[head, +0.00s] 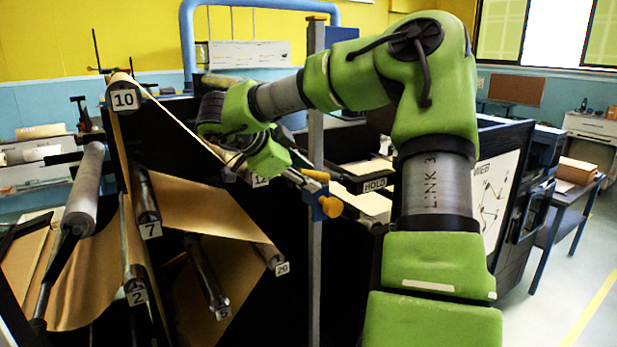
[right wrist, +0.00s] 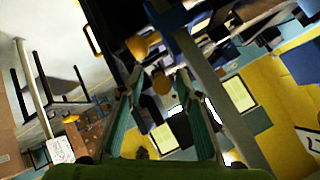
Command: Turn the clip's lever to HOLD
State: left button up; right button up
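The clip is a blue block (head: 326,196) on an upright grey post, with a yellow-orange lever (head: 315,175) on its upper side and a rounded orange knob (head: 330,208) below. The orange knob (right wrist: 161,82) appears between the fingertips there, with no contact visible. My left gripper is out of view.
Brown kraft web runs over several numbered rollers, including roller 10 (head: 123,92) and roller 7 (head: 146,205), left of the grey post (head: 316,120). A dark cabinet with a white panel (head: 492,195) stands right of my arm. Floor at far right is clear.

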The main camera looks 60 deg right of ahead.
jog(key=v, duration=1)
jog(key=shift+w+a, duration=0.25)
jog(key=shift+a, duration=0.1)
jog(key=shift+r, duration=0.1)
